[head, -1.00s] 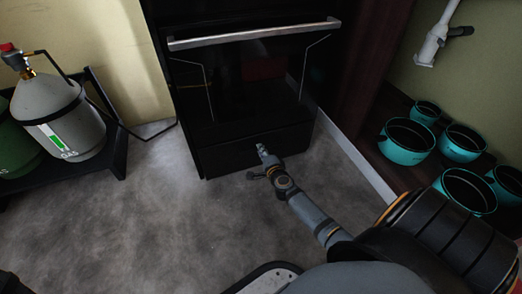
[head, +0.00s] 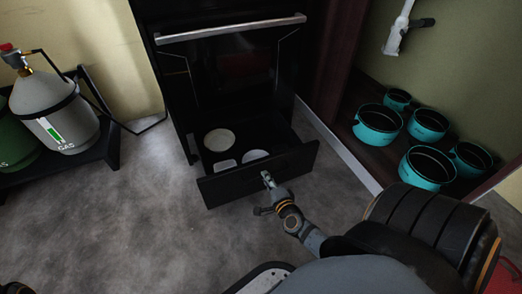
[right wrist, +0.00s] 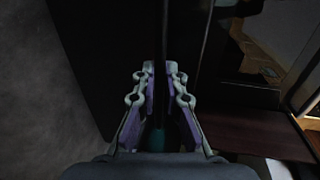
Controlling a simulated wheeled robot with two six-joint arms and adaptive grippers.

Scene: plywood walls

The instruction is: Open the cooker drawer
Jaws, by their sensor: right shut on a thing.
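The black cooker (head: 232,72) stands at the top middle of the head view, with a silver bar handle (head: 232,27) on its oven door. Its low drawer (head: 228,180) is pulled out towards me, and pale dishes (head: 220,140) show inside. My right gripper (head: 267,178) is at the drawer's front panel, right of its middle. In the right wrist view the fingers (right wrist: 161,75) are shut on a thin dark edge between them, which appears to be the drawer front.
Several teal pots (head: 378,122) stand on a low shelf at the right, behind a pale edge strip. Gas bottles (head: 58,112) stand in a black rack (head: 112,145) at the left. The grey floor (head: 120,225) in front is clear.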

